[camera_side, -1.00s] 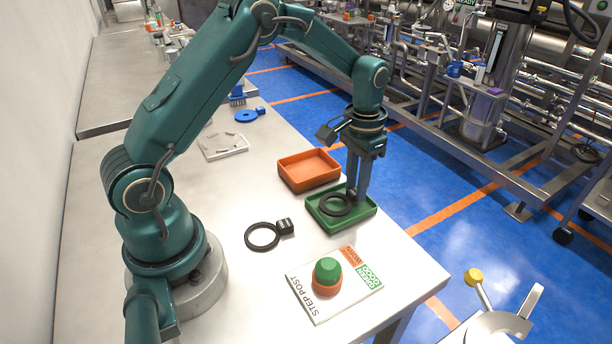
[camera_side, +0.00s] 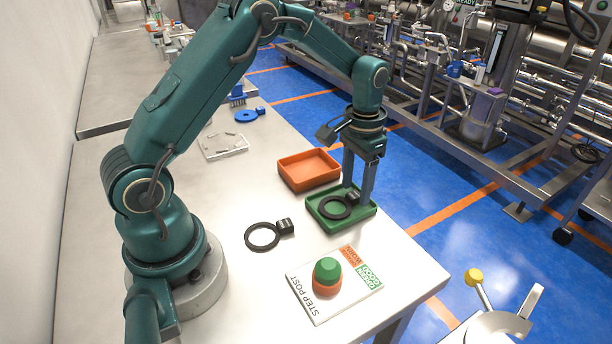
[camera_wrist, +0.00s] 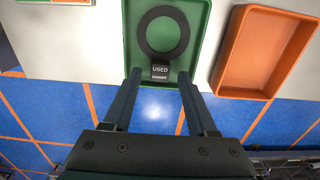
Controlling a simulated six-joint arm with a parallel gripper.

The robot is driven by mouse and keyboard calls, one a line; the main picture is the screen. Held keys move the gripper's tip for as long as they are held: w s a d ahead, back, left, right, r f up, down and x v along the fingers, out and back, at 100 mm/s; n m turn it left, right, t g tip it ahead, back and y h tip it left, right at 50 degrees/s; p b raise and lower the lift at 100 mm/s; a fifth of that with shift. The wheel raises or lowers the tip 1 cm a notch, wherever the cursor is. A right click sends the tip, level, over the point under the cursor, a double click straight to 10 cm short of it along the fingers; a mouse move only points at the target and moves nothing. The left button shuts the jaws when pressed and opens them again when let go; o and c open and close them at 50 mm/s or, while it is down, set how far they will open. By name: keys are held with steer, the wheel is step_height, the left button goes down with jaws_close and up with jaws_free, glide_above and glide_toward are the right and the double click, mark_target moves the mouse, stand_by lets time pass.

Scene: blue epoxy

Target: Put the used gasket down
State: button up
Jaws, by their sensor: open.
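A black ring gasket with a tab (camera_side: 353,198) lies inside the green tray (camera_side: 349,226). In the wrist view its ring (camera_wrist: 144,33) rests on the floor of the green tray (camera_wrist: 129,45), and its tab (camera_wrist: 160,71) is printed USED. My gripper (camera_side: 356,189) is open over the tray. In the wrist view its fingertips (camera_wrist: 159,77) stand one on each side of the tab, with a gap at both sides. Nothing is held.
A second black ring gasket with a tab (camera_side: 286,226) lies on the bench left of the green tray. An empty orange tray (camera_side: 309,185) stands behind it. A STEP POST board (camera_side: 312,309) with a green and orange post (camera_side: 327,268) is in front.

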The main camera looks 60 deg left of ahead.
mark_target(356, 194)
steer(key=s+d+r+t, duration=0.1)
steer(key=s+d+r, duration=0.15)
steer(key=r, duration=1.25)
steer(key=s+d+t, duration=0.1)
steer(key=s+t, duration=0.1)
steer(key=s, duration=0.6)
steer(key=s+d+f+t, duration=0.1)
steer(key=s+t, duration=0.1)
steer(key=s, duration=0.6)
steer(key=shift+d+f+t, duration=0.15)
steer(key=shift+d+t, duration=0.15)
